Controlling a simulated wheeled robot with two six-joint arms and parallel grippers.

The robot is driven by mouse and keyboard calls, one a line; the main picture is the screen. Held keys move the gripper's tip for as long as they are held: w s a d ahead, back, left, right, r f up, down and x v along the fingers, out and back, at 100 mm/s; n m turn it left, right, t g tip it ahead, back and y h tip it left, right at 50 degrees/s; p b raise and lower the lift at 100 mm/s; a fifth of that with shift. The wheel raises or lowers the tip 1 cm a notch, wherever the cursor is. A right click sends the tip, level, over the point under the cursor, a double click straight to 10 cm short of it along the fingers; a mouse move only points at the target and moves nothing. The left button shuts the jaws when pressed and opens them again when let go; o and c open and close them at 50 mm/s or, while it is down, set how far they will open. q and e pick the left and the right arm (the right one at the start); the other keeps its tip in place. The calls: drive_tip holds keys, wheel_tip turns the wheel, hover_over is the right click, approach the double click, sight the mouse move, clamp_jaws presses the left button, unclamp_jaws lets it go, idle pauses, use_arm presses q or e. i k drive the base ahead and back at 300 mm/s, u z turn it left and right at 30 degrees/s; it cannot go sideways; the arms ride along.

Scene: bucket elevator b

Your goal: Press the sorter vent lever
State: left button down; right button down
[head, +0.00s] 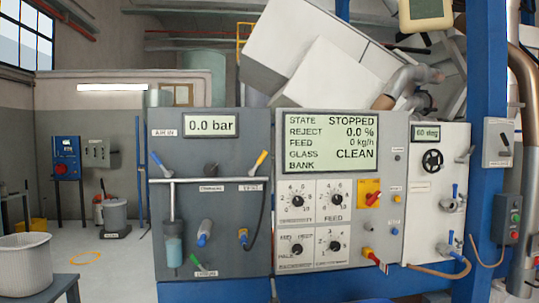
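A yellow-handled lever (261,160) stands at the upper right of the grey air panel (215,225). It is tilted up and to the right, above a small white label (250,188) that seems to read VENT. The pressure display (211,125) on this panel reads 0.0 bar. A blue-handled lever (157,158) sits at the upper left, under the label AIR IN. A green-handled lever (196,262) is at the bottom of the panel. Neither of my grippers is in view.
To the right is a light panel with knobs and a large display (330,147) reading STOPPED and CLEAN. A blue post (487,130) stands further right. A white basket (24,262) rests on a table at lower left. The floor behind it is largely clear.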

sight(251, 172)
drive_tip(key=z, duration=1.2)
drive_tip(key=i, duration=0.95)
drive_tip(key=u, duration=2.15)
